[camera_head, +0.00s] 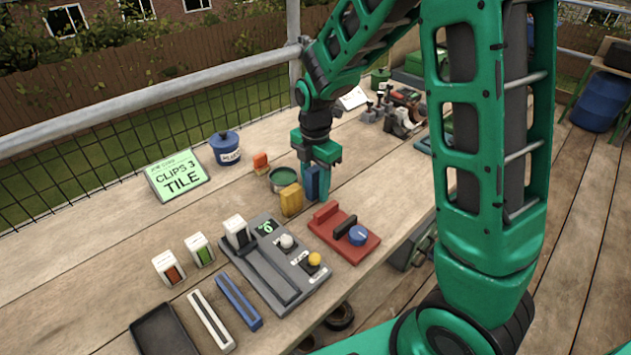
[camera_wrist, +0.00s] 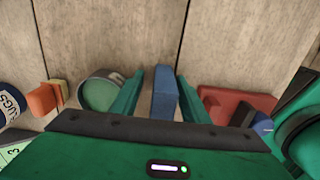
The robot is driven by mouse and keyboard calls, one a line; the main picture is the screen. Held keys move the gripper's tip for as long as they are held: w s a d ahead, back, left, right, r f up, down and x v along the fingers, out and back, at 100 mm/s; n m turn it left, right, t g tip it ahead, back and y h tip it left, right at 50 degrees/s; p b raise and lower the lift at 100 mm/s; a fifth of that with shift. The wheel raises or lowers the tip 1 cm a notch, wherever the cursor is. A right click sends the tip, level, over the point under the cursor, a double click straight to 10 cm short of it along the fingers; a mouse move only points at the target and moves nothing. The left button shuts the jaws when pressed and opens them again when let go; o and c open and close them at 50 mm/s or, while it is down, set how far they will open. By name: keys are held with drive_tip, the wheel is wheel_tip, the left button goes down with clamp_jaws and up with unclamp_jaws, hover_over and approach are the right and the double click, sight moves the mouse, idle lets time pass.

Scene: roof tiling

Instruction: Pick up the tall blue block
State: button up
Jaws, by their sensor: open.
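The tall blue block (camera_head: 311,184) stands upright on the wooden table beside a yellow block. My gripper (camera_head: 319,188) is lowered over it with the fingers pointing down. In the wrist view, the blue block (camera_wrist: 165,95) lies between the two green fingers of my open gripper (camera_wrist: 160,76). A narrow gap shows on each side of it, so the fingers look apart from it. In the head view, a finger hides part of the block's right side.
The yellow block (camera_head: 291,200) and a green tin (camera_head: 283,178) stand close on the left. A red fixture with a blue knob (camera_head: 358,236) lies close in front. A grey control panel (camera_head: 262,272), an orange block (camera_head: 260,162) and a blue pot (camera_head: 225,150) are farther left.

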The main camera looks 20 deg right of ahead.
clamp_jaws()
